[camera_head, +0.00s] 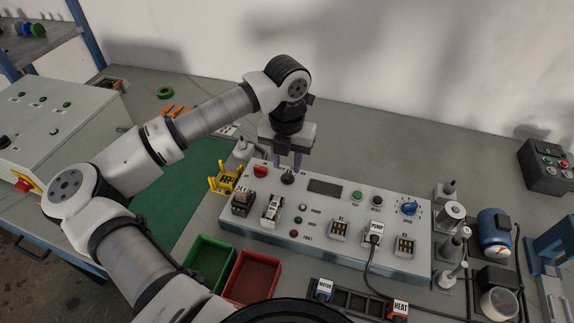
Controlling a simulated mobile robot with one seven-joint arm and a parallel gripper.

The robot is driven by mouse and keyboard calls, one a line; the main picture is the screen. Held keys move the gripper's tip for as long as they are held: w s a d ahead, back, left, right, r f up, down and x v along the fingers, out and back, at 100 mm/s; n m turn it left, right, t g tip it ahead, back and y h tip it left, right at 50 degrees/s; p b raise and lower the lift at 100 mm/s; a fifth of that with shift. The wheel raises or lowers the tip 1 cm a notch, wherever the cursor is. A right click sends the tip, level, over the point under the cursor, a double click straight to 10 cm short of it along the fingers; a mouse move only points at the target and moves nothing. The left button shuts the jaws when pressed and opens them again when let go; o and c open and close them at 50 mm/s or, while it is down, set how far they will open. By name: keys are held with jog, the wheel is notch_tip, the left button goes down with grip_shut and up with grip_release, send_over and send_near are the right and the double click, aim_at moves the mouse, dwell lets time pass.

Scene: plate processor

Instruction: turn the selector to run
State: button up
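The plate processor (330,215) is a light grey sloped panel on the bench. Near its upper left edge is a black selector knob (288,178) with a small lever-like top; its markings are too small to read. My gripper (289,164) points down just behind and above this knob. Its two fingers are apart, with a gap between them, and nothing shows held. I cannot tell whether the fingertips touch the knob. A red knob (260,171) sits left of it, and a blue dial (409,207) is at the panel's right.
A cable runs from the PUMP plug (376,229) across the panel front. Green (209,262) and red (252,277) bins stand in front. A yellow rack (224,181) is close at left. Bottles and a blue motor (494,234) stand at right.

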aim_at(287, 176)
jog(key=shift+f+p, duration=0.3)
jog(key=shift+f, duration=1.55)
grip_shut()
